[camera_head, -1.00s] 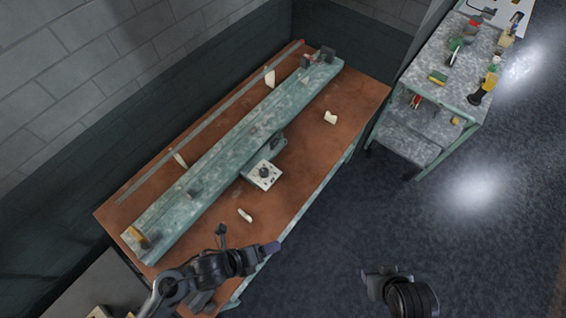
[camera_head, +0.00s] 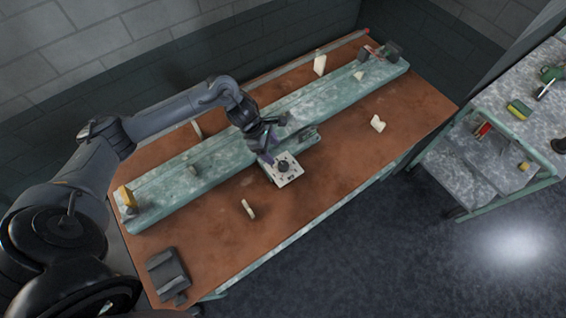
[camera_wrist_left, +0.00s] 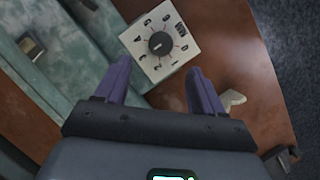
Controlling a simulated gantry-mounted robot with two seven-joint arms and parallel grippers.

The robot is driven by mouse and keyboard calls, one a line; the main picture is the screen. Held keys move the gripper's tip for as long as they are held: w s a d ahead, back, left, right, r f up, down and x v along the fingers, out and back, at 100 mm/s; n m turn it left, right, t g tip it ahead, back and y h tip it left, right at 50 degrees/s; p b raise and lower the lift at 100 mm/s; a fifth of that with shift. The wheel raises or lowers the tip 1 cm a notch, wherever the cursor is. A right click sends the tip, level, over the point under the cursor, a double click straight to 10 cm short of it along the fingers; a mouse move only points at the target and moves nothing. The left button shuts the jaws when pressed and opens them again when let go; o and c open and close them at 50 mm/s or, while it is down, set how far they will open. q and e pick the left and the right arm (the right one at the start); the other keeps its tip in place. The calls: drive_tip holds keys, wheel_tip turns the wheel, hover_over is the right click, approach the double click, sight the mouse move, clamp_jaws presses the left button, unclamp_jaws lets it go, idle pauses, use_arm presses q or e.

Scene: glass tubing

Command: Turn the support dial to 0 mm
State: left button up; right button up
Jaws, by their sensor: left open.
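The support dial is a round black knob (camera_wrist_left: 160,43) on a white square plate marked with figures around it. In the head view the white dial plate (camera_head: 289,174) sits at the front side of the long green beam. My left gripper (camera_head: 268,152) is over the beam's front side, right by the dial. In the left wrist view its two purple fingers (camera_wrist_left: 159,68) are spread and empty, with the knob just beyond and between the tips, apart from them. The figures are too small to read surely. My right gripper is not in view.
The long green beam (camera_head: 225,150) lies along the brown bench (camera_head: 330,180). Small cream pieces lie on the bench, one front left (camera_head: 248,208) and one right (camera_head: 377,123). A dark grey object (camera_head: 168,275) is at the front left corner. A cart (camera_head: 500,150) stands to the right.

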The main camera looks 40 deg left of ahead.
sight(283, 165)
use_arm(q)
drive_tip(key=x, duration=0.9)
drive_tip(key=shift+s+f+p, duration=0.1)
drive_tip(key=shift+s+p, duration=0.05)
drive_tip(key=shift+p, duration=0.2)
drive_tip(key=c, duration=1.1)
drive_tip(key=shift+o, duration=0.2)
